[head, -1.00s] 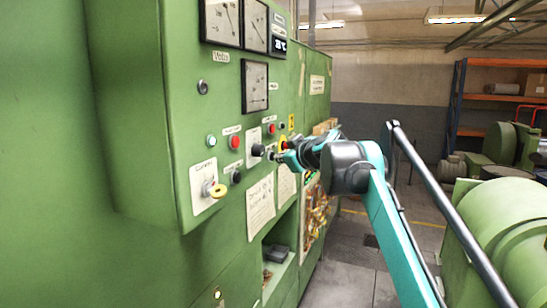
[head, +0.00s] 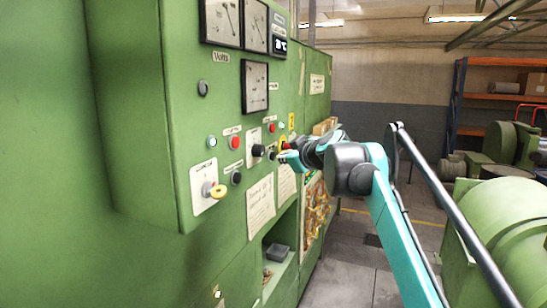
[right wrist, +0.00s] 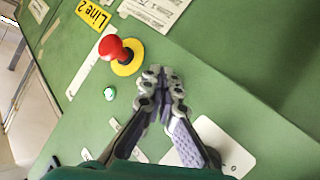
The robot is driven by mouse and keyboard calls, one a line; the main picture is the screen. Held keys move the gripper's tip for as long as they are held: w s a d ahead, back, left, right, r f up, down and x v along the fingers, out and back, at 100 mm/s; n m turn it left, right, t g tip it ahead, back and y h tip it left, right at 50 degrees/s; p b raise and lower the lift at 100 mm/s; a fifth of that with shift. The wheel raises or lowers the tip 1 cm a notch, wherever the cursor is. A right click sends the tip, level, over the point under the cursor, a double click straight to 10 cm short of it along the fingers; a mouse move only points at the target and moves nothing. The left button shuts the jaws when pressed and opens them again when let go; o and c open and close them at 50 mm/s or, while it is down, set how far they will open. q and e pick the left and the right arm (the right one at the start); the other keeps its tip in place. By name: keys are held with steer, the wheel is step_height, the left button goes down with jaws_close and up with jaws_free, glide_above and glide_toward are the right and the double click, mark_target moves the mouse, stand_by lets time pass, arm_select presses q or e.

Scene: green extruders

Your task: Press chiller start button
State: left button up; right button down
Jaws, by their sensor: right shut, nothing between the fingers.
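The green control panel (head: 180,100) carries several small buttons. A pale green button with a white rim (right wrist: 110,93) sits beside a red mushroom button on a yellow ring (right wrist: 127,56) in the right wrist view. In the head view, a pale green button (head: 212,142) is at the left, beside a red button (head: 234,142). The labels are too small to read, so I cannot tell which is the chiller start. My right gripper (head: 284,157) is shut and empty in front of the panel; its fingertips (right wrist: 163,77) lie right of the green button. My left gripper is out of view.
A black knob (head: 258,150) is left of my right gripper. An open recess (head: 279,252) lies below the panel. A green machine (head: 505,225) stands at the right, with floor between.

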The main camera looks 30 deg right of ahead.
steer(key=shift+s+d, duration=0.15)
steer(key=shift+s, duration=0.1)
steer(key=shift+s+d, duration=1.65)
steer(key=shift+s, duration=0.2)
steer(key=s+a+f+m+g+y+b, duration=0.1)
steer(key=s+a+f+b, duration=0.35)
steer(key=f, duration=0.75)
steer(key=s+a+f+g+y+b, duration=0.15)
steer(key=a+f+b, duration=0.5)
steer(key=f, duration=0.65)
steer(key=s+a+f+m+g+b, duration=0.15)
steer(key=s+a+f+b, duration=0.35)
steer(key=f, duration=0.7)
steer(key=s+a+f+g+b, duration=0.1)
steer(key=s+f+b, duration=0.3)
steer(key=f, duration=0.8)
steer(key=s+a+f+m+g+h+b, duration=0.1)
steer(key=s+a+f+b, duration=0.2)
steer(key=f, duration=0.9)
steer(key=s+a+f+m+g+b, duration=0.1)
steer(key=s+a+f+b, duration=0.1)
steer(key=s+f+b, duration=0.5)
step_height(320, 180, down, 6)
steer(key=shift+s+a+r+g+h, duration=0.15)
steer(key=shift+s+r+g+h, duration=0.15)
steer(key=shift+s, duration=0.55)
